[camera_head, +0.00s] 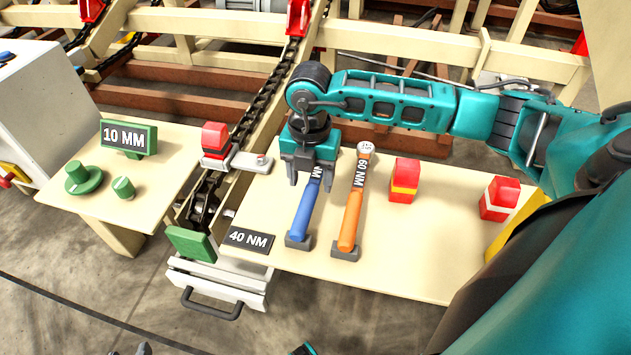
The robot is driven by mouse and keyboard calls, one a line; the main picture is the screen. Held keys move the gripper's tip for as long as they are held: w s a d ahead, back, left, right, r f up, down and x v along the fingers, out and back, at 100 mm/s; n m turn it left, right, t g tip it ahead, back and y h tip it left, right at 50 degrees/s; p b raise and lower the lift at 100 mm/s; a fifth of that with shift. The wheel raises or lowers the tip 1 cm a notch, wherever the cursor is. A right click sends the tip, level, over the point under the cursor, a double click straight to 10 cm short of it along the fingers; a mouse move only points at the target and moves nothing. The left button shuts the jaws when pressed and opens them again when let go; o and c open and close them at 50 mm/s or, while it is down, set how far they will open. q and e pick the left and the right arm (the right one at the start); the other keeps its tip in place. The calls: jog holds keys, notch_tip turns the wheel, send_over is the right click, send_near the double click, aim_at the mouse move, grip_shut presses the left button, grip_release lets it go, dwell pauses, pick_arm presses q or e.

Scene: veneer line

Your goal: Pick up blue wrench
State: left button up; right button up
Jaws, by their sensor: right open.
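The blue wrench (302,215) lies on the beige table, with its lower end in a small grey holder (298,242). Its upper end, with a dark label partly showing, runs up to my right gripper. My right gripper (311,184) points down over that upper end, with its fingers apart on either side of it. The gripper hides the head of the wrench, and I cannot tell whether the fingers touch it.
An orange wrench (351,220) marked 60 NM lies close to the right. Red-and-yellow (404,181) and red-and-white (499,198) blocks stand farther right. A 40 NM sign (248,239) lies to the left. A chain conveyor (262,112) runs behind. The table's front right is clear.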

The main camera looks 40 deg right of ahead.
aim_at(309, 191)
jog(key=f+b, duration=0.1)
jog(key=f, duration=0.5)
jog(key=shift+a+b, duration=0.2)
jog(key=shift+b, duration=0.1)
jog(key=shift+r, duration=0.1)
grip_shut()
